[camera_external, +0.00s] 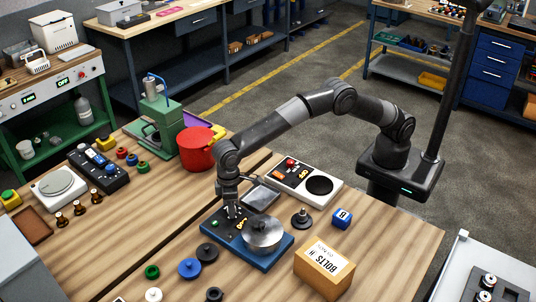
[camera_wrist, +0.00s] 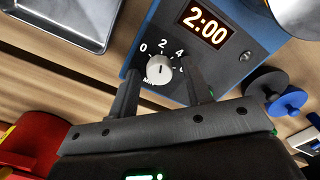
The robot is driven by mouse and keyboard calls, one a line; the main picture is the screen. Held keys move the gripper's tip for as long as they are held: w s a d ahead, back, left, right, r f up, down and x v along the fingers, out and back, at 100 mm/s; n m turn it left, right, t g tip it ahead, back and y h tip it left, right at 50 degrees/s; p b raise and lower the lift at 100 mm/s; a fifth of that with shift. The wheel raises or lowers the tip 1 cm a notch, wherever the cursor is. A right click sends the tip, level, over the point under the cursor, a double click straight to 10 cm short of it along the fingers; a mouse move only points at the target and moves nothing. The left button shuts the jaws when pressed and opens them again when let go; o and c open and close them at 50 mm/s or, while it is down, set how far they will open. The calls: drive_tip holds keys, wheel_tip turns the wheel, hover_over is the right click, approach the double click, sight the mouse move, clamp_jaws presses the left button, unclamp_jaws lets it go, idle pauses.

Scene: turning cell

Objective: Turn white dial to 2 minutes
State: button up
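The white dial (camera_wrist: 160,69) shows in the wrist view on the dark panel of a blue-edged unit (camera_wrist: 222,58). Its scale reads 0, 2, 4 and 6 with MIN below, and its dark mark points up towards the 2. My gripper (camera_wrist: 163,68) is open, one finger on each side of the dial, with visible gaps between fingers and dial. In the external view my gripper (camera_external: 232,213) points down over the left part of the blue unit (camera_external: 277,257), and the dial cannot be made out there.
A round metal disc (camera_external: 263,233) sits on the unit's right part. A metal tray (camera_external: 262,198) lies behind it. Black (camera_external: 207,252) and blue (camera_external: 189,268) knobs lie in front, a BOLTS box (camera_external: 324,267) to the right, a red pot (camera_external: 197,150) behind left.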

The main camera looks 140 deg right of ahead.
wheel_tip(320, 180, up, 11)
idle(0.7)
drive_tip(key=shift+f, duration=0.15)
